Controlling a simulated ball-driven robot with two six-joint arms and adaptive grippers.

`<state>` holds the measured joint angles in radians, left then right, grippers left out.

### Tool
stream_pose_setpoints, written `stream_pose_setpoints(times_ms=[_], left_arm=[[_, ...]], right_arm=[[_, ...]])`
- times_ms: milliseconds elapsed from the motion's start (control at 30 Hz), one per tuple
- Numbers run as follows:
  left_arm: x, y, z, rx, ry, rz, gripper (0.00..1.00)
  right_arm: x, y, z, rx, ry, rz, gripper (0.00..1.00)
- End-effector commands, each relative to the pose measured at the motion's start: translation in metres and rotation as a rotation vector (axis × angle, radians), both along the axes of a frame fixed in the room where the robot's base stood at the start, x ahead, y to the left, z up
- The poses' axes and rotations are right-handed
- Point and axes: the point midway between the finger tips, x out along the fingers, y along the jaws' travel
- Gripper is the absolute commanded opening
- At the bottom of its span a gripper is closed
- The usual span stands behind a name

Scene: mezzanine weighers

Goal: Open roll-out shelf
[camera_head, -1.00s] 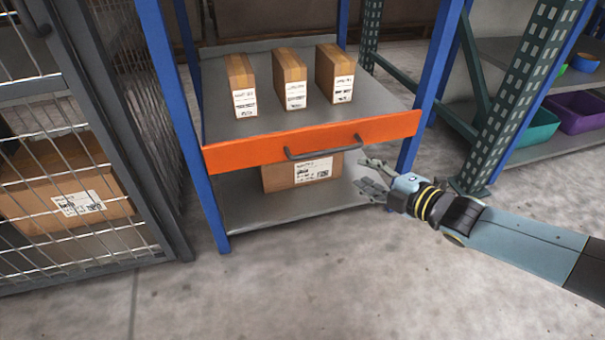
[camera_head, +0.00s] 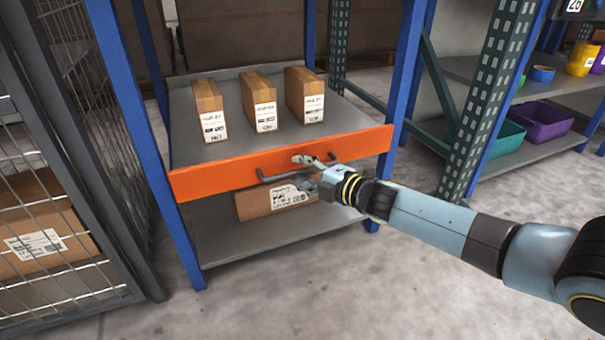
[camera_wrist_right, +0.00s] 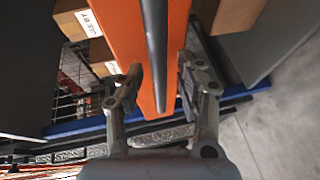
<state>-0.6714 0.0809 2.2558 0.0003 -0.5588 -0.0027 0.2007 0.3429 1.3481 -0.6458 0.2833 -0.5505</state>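The roll-out shelf is a grey deck (camera_head: 235,148) with an orange front (camera_head: 225,177) between blue posts, holding three upright cartons. A dark bar handle (camera_head: 278,176) runs along the orange front. My right gripper (camera_head: 308,170) is at the right part of the handle. In the right wrist view the gripper (camera_wrist_right: 160,82) is open, its two fingers on either side of the dark handle (camera_wrist_right: 156,45) with gaps to it. The orange front (camera_wrist_right: 122,30) lies just behind the handle. My left gripper is not in view.
A larger carton (camera_head: 258,204) sits on the lower shelf below. A wire cage (camera_head: 60,170) stands close on the left. A green perforated post (camera_head: 492,95) and shelves with coloured bins (camera_head: 542,122) are on the right. The concrete floor in front is clear.

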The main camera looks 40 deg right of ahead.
Motion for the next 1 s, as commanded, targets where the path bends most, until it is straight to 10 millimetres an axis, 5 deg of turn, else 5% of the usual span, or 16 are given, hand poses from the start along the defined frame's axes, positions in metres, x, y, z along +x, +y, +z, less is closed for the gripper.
stream_pose_setpoints(times_ms=[267, 567, 1000], left_arm=[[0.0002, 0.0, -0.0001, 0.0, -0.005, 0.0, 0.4], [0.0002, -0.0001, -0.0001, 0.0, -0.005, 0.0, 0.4], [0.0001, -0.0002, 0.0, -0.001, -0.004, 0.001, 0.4]], right_arm=[[0.0017, 0.0006, -0.0003, 0.0, 0.0, 0.0, 0.36], [0.0015, 0.0005, -0.0005, 0.0, 0.001, 0.0, 0.0], [0.0014, 0.0004, -0.0005, 0.001, 0.001, 0.0, 0.0]])
